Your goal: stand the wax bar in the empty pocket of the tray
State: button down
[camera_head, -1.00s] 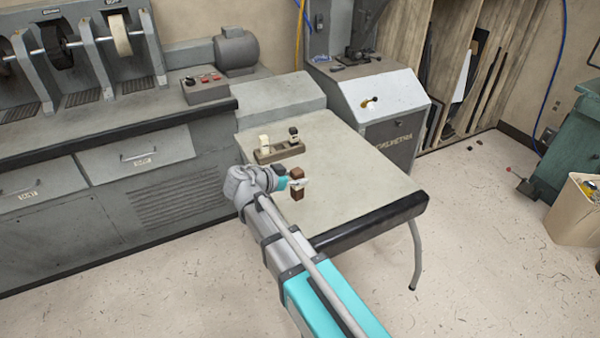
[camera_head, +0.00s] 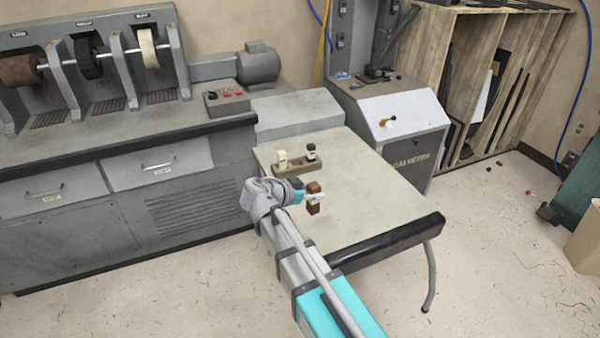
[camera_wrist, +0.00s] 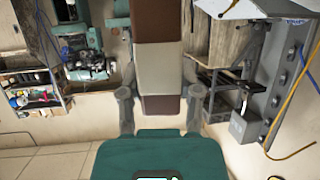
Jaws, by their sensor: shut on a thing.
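The wax bar (camera_head: 314,208) is brown with a pale middle band and looks upright in the head view. My gripper (camera_head: 310,197) is shut on it around the middle. In the wrist view the bar (camera_wrist: 158,68) runs between the two fingers of my gripper (camera_wrist: 160,100). The brown tray (camera_head: 291,171) lies on the table behind the bar. A cream bar (camera_head: 281,161) stands at its left and a black bar (camera_head: 311,152) at its right, with a gap between them. The pocket's inside is too small to make out. I cannot tell whether the held bar touches the table.
The pale table (camera_head: 370,190) is mostly clear right of the tray, with a dark padded front edge (camera_head: 390,240). A grey machine bench (camera_head: 120,160) stands at the left. A grey cabinet (camera_head: 400,130) stands behind the table.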

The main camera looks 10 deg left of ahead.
notch_tip(320, 180, up, 21)
jog(key=p, duration=2)
jog(key=shift+f, duration=0.2)
jog(key=shift+s, duration=0.1)
